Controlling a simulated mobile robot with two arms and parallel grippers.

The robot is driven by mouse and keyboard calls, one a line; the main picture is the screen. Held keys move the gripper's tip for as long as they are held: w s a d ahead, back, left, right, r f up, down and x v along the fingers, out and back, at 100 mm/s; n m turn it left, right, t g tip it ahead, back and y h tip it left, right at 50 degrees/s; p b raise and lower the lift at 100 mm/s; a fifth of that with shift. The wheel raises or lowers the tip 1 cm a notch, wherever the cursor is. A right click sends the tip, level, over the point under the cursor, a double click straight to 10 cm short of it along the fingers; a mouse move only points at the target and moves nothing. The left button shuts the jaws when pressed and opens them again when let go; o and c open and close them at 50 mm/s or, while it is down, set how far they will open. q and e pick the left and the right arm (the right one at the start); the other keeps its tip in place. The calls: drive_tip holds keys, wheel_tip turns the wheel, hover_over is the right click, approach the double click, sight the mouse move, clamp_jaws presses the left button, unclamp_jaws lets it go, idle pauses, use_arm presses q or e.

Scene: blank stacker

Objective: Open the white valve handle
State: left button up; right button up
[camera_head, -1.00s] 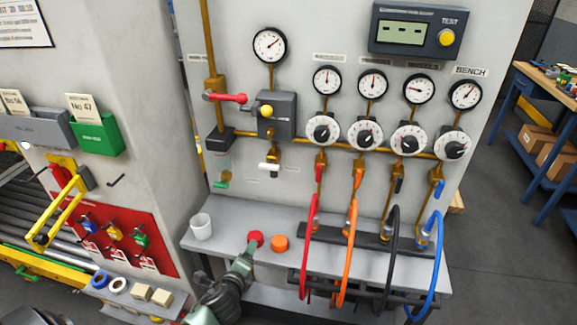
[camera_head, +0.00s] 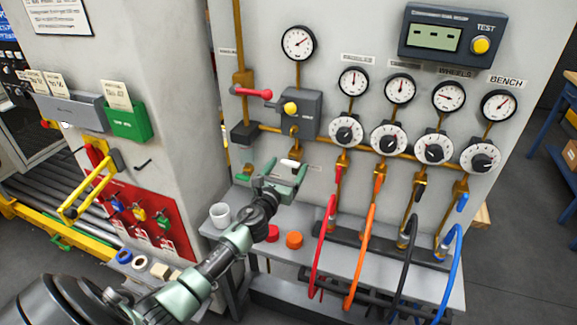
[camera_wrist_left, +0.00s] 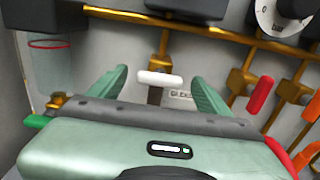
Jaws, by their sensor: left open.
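The white valve handle (camera_head: 291,163) is a short bar lying roughly level on a brass valve below the grey box with the yellow button. In the left wrist view the white handle (camera_wrist_left: 160,78) shows between and beyond my fingers. My left gripper (camera_head: 285,172) is open and empty, just in front of the handle. In the left wrist view the left gripper's (camera_wrist_left: 160,85) two green fingers point toward the wall, one on each side of the handle. I cannot tell whether they touch it. My right gripper is not in view.
A green handle (camera_head: 244,173) sits left of the white one, a red lever (camera_head: 253,92) above it. A white cup (camera_head: 220,215), a red cap (camera_head: 272,233) and an orange cap (camera_head: 294,240) stand on the shelf below. Coloured hoses (camera_head: 322,245) hang at the right.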

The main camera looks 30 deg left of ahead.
use_arm(q)
drive_tip(key=shift+w+a, duration=0.1)
drive_tip(key=shift+w, duration=0.35)
drive_tip(key=shift+c, duration=0.4)
drive_tip(key=c, duration=1.3)
